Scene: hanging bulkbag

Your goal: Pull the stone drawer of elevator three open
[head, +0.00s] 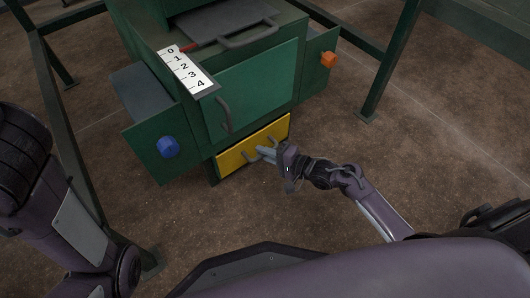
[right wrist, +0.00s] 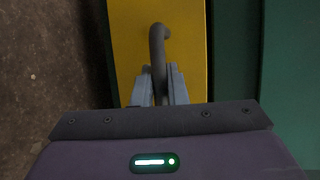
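A drawer with a yellow front (head: 240,151) sits low in the green cabinet (head: 257,85). No lettering shows on it, and I cannot tell whether it stands out from the cabinet. My right gripper (head: 265,152) is at its grey bar handle. In the right wrist view the handle (right wrist: 158,45) runs down between the two fingers of the right gripper (right wrist: 160,88), which sit close on both sides of it, before the yellow front (right wrist: 190,45). My left arm shows at the left, but its gripper is out of view.
A blue knob (head: 168,147) sits on a green panel at the left, an orange knob (head: 328,59) on one at the right. A white scale strip (head: 186,70) reads 0 to 4. Green frame posts (head: 392,62) surround the cabinet; the brown floor (head: 430,140) at right is clear.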

